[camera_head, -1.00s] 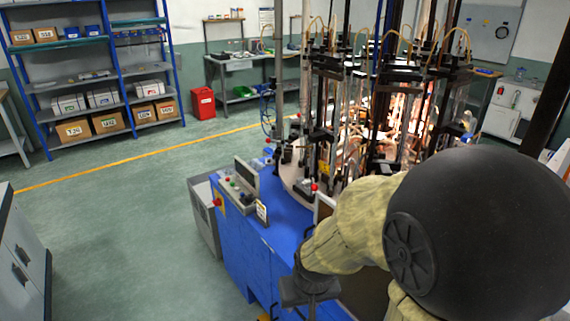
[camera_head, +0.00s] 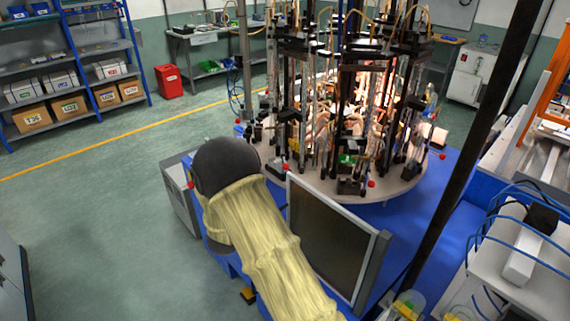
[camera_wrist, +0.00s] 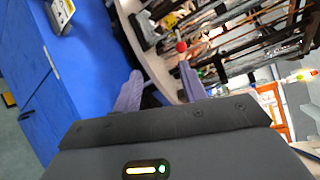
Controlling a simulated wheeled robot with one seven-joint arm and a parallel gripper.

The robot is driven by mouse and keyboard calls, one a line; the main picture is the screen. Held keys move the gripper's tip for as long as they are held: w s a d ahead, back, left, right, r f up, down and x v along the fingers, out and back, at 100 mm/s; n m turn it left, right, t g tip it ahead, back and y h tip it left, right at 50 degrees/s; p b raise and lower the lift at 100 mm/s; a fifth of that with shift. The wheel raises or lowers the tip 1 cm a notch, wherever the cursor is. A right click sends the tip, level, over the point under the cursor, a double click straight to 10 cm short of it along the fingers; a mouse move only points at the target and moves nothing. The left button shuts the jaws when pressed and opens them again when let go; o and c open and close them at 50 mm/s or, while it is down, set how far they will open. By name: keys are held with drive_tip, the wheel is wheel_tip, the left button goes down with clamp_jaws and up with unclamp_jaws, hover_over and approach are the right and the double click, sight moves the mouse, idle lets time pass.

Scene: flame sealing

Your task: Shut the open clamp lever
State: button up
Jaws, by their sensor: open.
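A clamp lever with a red ball knob (camera_wrist: 181,46) shows in the wrist view, just beyond my fingertips and in line with the right finger. My gripper (camera_wrist: 160,68) is open, its two grey fingers apart with nothing between them. In the head view my arm hides the gripper. Several red-knobbed clamp levers stand around the rim of the round sealing machine's table (camera_head: 405,195), such as a front knob (camera_head: 371,183) and a left knob (camera_head: 285,166). I cannot tell which lever stands open, or which one the wrist view shows.
A monitor (camera_head: 332,240) stands on the blue cabinet to the right of my arm. Tall black posts and glowing flames fill the machine's middle. A dark pole (camera_head: 475,140) rises on the right. Floor at left is clear.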

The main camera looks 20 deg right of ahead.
sight(285, 166)
drive_tip(key=m+h, duration=0.2)
drive_tip(key=m, duration=0.1)
drive_tip(key=s+m+h, duration=0.1)
drive_tip(key=shift+d+r, duration=0.1)
drive_tip(key=shift+d, duration=0.2)
drive_tip(key=p+x, duration=0.7)
drive_tip(key=x, duration=1)
drive_tip(key=shift+d, duration=0.3)
clamp_jaws()
